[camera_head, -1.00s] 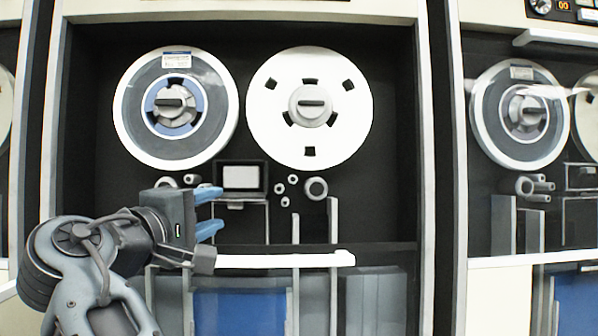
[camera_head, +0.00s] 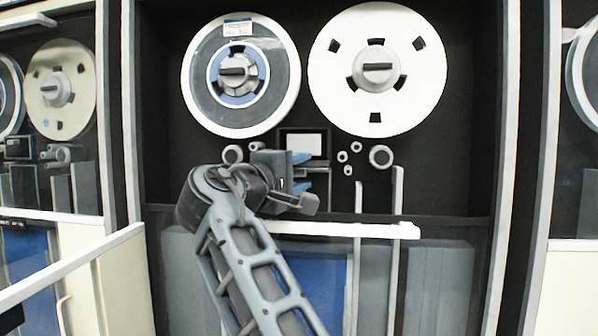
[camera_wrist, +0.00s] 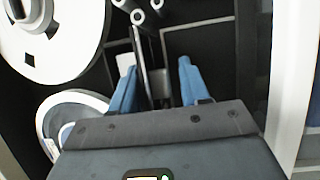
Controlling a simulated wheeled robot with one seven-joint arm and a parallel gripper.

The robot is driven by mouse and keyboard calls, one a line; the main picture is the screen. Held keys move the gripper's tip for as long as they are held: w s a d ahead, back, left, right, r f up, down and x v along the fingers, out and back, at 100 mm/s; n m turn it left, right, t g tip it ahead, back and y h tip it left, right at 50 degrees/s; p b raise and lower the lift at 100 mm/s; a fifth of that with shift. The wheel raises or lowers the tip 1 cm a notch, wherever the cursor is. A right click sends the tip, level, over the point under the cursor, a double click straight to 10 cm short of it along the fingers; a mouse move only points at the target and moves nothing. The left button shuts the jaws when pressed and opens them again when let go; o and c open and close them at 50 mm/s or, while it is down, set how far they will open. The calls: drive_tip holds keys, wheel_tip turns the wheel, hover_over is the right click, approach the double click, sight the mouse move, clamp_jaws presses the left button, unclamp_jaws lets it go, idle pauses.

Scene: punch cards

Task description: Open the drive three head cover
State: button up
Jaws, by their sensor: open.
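The tape drive in front of me has a small dark head housing with a pale square panel (camera_head: 304,144) below and between its two reels. A dark boxy part (camera_head: 318,190) with a light edge sits just under it; I cannot tell which piece is the cover. My gripper (camera_head: 301,171) has its blue fingers pointing right, in front of this head area, hiding part of it. In the wrist view, the gripper (camera_wrist: 156,72) is open with fingers apart. A thin upright bar and a pale panel show between and beside them; contact cannot be told.
A blue-grey tape reel (camera_head: 240,75) and a white reel (camera_head: 377,70) are above. Several small rollers (camera_head: 381,157) flank the head. A white ledge (camera_head: 340,229) runs below, with upright grey rails (camera_head: 396,205) to the right. A white-edged open door (camera_head: 75,265) stands at lower left.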

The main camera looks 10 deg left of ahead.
drive_tip(key=shift+c, duration=0.4)
drive_tip(key=shift+f, duration=0.1)
clamp_jaws()
drive_tip(key=r+g+p, duration=0.1)
drive_tip(key=p, duration=0.3)
drive_tip(key=shift+s+r+y, duration=0.1)
drive_tip(key=shift+y, duration=0.2)
drive_tip(key=n+g+p, duration=0.1)
drive_tip(key=p, duration=0.3)
drive_tip(key=shift+r+g+y+p, duration=0.3)
drive_tip(key=shift+r+p, duration=0.05)
drive_tip(key=shift+p, duration=0.05)
drive_tip(key=shift+g+p, duration=0.3)
drive_tip(key=shift+p, duration=0.4)
drive_tip(key=shift+f, duration=0.1)
